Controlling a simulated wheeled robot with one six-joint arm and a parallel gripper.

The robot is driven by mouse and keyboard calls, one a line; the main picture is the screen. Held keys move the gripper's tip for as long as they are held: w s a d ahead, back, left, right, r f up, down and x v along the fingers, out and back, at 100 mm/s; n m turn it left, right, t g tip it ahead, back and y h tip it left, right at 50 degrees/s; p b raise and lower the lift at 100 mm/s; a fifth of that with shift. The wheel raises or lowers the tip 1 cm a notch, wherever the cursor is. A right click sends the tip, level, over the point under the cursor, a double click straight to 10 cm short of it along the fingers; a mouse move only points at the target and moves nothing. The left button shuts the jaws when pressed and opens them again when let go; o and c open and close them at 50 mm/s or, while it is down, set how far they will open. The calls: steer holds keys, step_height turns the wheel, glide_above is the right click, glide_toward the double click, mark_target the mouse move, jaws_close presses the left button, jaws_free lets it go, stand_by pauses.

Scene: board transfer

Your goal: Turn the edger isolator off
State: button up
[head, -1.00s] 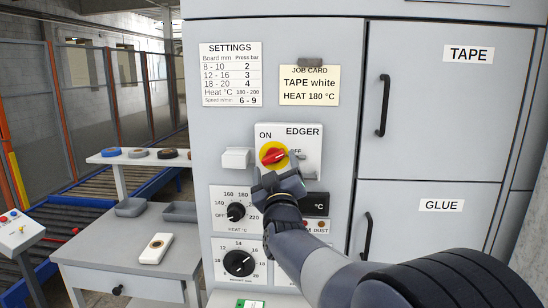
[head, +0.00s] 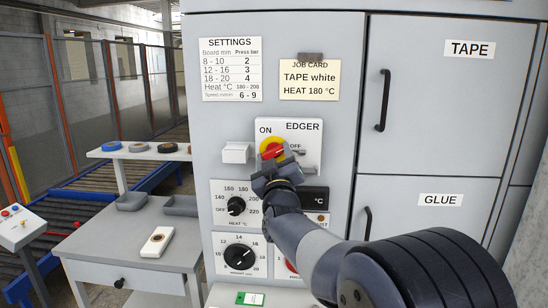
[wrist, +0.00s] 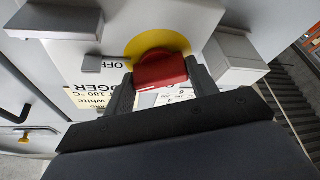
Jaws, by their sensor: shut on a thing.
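The edger isolator (head: 303,130) is a light box on the grey cabinet front, marked ON at left and OFF at right. Its red handle (head: 270,150) sits on a yellow disc (head: 268,142). My gripper (head: 275,164) reaches up to it from below right and hides its lower part. In the wrist view the red handle (wrist: 160,70) lies between the two fingers of my gripper (wrist: 161,88), which are shut on it. The yellow disc (wrist: 165,42) shows behind. I cannot tell exactly which mark the handle points to.
A white block (head: 235,152) juts out left of the isolator. The heat dial (head: 236,205) and another dial (head: 239,257) are below. Cupboard doors marked TAPE (head: 440,100) and GLUE (head: 425,225) are at right. A side table (head: 120,240) stands at lower left.

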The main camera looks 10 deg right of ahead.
steer(key=shift+c, duration=0.9)
steer(key=shift+a+m+h+b, duration=0.1)
steer(key=shift+m+h+b, duration=1)
steer(key=shift+m, duration=1)
steer(key=shift+a+m+h+b, duration=0.1)
steer(key=shift+m+h+b, duration=0.95)
steer(key=shift+m, duration=1.05)
steer(key=o, duration=1)
